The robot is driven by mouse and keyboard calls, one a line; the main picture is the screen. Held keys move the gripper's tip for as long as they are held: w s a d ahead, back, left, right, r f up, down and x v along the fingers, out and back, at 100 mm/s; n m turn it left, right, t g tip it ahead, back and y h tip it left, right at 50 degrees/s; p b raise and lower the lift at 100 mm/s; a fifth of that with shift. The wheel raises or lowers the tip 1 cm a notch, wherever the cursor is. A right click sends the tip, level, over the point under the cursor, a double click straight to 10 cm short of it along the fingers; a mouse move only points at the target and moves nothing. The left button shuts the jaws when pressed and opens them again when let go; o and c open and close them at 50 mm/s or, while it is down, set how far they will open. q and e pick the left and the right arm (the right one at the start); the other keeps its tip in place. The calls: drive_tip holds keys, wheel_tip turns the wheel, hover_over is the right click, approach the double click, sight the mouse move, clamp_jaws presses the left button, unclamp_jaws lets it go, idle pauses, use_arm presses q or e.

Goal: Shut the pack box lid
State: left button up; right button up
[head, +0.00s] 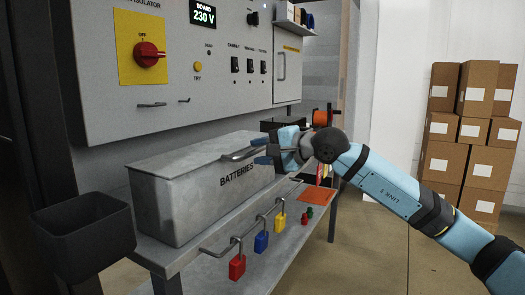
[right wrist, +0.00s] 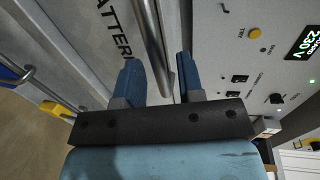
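The pack box (head: 205,205) is a grey metal box marked BATTERIES, standing on the shelf below the panel. Its lid (head: 195,152) lies over the top and looks flat; I cannot tell whether it is fully seated. A metal bar handle (head: 238,155) sticks out at the lid's right front. My right gripper (head: 262,152) is at this handle. In the right wrist view the two blue fingers (right wrist: 158,78) are apart, with the bar (right wrist: 152,40) between them and gaps beside it. My left gripper is not in view.
A grey panel (head: 215,95) with a red rotary switch (head: 149,54) stands behind the box. Red, blue and yellow padlocks (head: 261,242) hang on a rail along the shelf front. A dark bin (head: 82,235) is at the left. Cartons (head: 445,160) are stacked at the right.

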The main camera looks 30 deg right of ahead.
drive_tip(key=shift+s, duration=0.1)
drive_tip(key=shift+s+d+r, duration=0.15)
drive_tip(key=shift+s+d, duration=0.1)
drive_tip(key=shift+d, duration=0.05)
use_arm(q)
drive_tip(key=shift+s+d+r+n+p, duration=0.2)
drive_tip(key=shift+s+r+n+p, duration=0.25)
drive_tip(key=shift+p, duration=0.5)
use_arm(e)
drive_tip(key=v, duration=1.3)
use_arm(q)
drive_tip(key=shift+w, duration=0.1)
use_arm(e)
drive_tip(key=shift+a, duration=0.1)
